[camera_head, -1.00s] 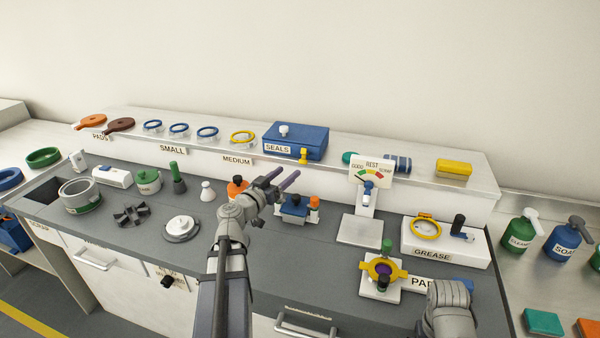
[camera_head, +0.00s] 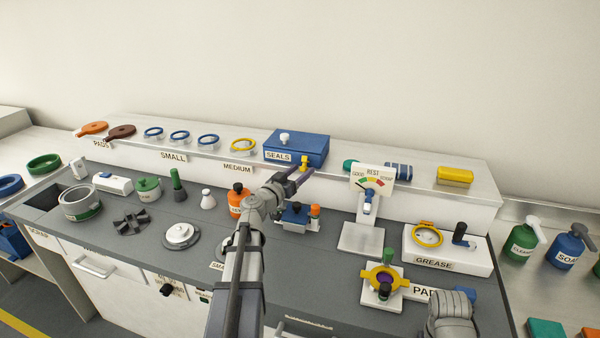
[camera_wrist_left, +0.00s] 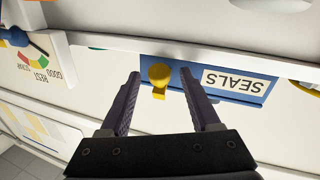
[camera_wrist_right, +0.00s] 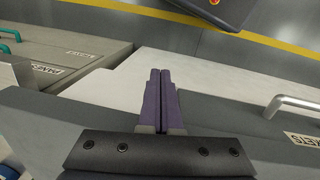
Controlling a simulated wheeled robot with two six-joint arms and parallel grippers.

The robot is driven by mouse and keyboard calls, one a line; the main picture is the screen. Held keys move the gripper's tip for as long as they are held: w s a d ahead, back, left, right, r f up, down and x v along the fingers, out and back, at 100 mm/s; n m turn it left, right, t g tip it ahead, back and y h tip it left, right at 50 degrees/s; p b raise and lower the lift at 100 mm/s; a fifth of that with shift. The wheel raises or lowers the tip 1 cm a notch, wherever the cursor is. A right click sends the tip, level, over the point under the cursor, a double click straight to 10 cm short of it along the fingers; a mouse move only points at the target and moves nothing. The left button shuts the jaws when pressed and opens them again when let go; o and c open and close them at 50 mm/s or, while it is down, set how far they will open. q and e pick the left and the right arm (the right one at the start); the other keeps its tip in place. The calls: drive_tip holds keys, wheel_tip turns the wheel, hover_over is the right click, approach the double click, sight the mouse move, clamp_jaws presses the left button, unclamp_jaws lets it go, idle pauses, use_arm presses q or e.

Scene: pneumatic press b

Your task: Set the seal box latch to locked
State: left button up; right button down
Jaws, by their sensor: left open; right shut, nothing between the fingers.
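The blue seal box (camera_head: 312,146), labelled SEALS, sits on the raised back shelf with a white knob on its lid. Its yellow latch (camera_head: 304,162) is on the front face near the right end. In the left wrist view the latch (camera_wrist_left: 159,78) shows a round knob with a short tab, between my fingertips and just beyond them. My left gripper (camera_head: 298,178) is open and in front of the latch, seemingly not touching it. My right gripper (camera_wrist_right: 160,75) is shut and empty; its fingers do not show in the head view.
A gauge stand (camera_head: 368,190) stands close to the right of my left gripper. Blue rings and a yellow ring (camera_head: 243,144) lie left of the box on the shelf.

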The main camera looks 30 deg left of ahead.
use_arm(q)
clamp_jaws()
idle(0.5)
